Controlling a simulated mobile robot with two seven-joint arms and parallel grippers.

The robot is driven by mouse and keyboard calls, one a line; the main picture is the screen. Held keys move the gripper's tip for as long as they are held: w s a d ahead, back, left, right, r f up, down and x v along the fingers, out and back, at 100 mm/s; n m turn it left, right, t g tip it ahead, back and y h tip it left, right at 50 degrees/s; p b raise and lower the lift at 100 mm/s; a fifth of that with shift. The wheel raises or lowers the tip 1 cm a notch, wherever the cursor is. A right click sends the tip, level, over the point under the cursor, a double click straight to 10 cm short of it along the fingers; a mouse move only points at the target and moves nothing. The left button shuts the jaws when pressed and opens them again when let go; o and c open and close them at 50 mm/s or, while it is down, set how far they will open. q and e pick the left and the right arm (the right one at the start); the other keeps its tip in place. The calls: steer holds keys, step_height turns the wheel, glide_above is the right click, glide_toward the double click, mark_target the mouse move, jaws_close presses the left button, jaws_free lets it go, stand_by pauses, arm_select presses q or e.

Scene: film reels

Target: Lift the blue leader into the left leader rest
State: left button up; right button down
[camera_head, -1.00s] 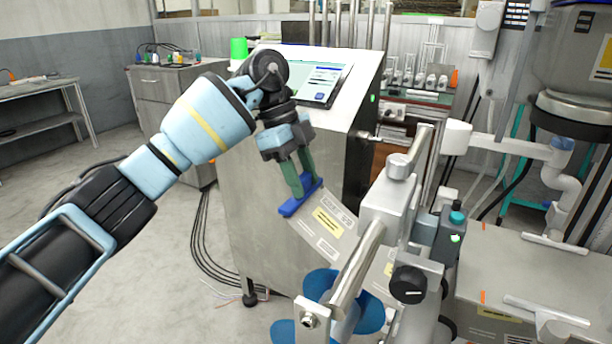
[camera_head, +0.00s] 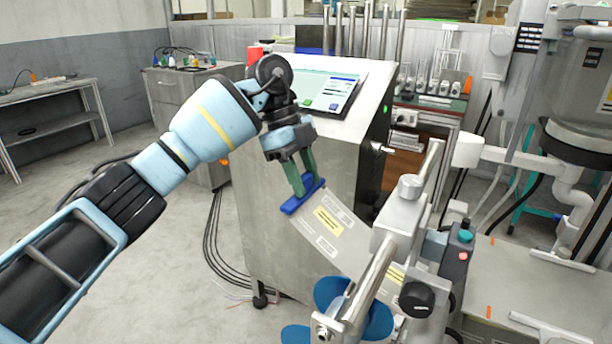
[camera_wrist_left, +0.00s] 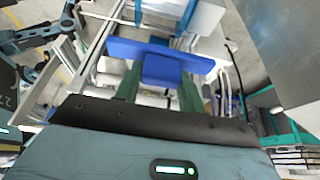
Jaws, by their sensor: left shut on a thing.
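The blue leader (camera_head: 303,196) is a blue bar with a grey, labelled sheet (camera_head: 328,226) hanging from it. The sheet slopes down to the right toward the rollers. My left gripper (camera_head: 300,179) is shut on the bar's raised middle and holds it in the air before the steel console. The left wrist view shows the blue bar (camera_wrist_left: 128,50) crosswise between the green fingers (camera_wrist_left: 158,92). I cannot pick out the left leader rest for certain. My right gripper is not in view.
The steel console (camera_head: 262,145) with a tilted screen (camera_head: 330,90) stands behind the bar. Metal rollers and a black knob (camera_head: 416,299) are at lower right, near blue reel-like discs (camera_head: 330,291). Open floor lies at left.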

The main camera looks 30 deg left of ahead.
arm_select(q)
steer(key=shift+a+r+p, duration=0.25)
steer(key=shift+p, duration=0.15)
steer(key=a+r+p, duration=0.3)
steer(key=a+p, duration=0.2)
steer(key=p, duration=0.1)
steer(key=shift+r, duration=0.15)
stand_by(1.0)
steer(key=shift+w, duration=0.1)
